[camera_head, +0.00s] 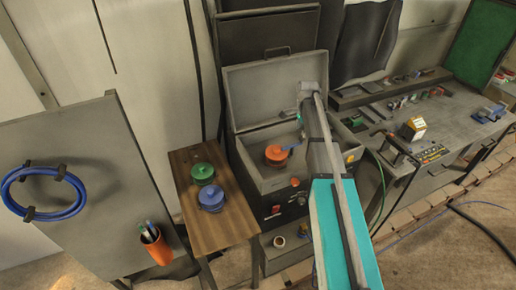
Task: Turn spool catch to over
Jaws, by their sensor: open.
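An orange round spool-like part (276,153) sits inside the open grey case (252,178), with a small blue piece (292,147) at its right side. I cannot tell for sure which part is the spool catch or how it is set. My arm reaches from the lower right up over the case. My gripper (300,127) is at its far end, mostly hidden by the arm, just right of and above the orange part. It is open, and I see nothing held. Any contact with the blue piece cannot be made out.
The raised case lid (262,88) stands behind. A cluttered grey workbench (455,125) is at right. A panel with a blue cable coil (45,193) is at left.

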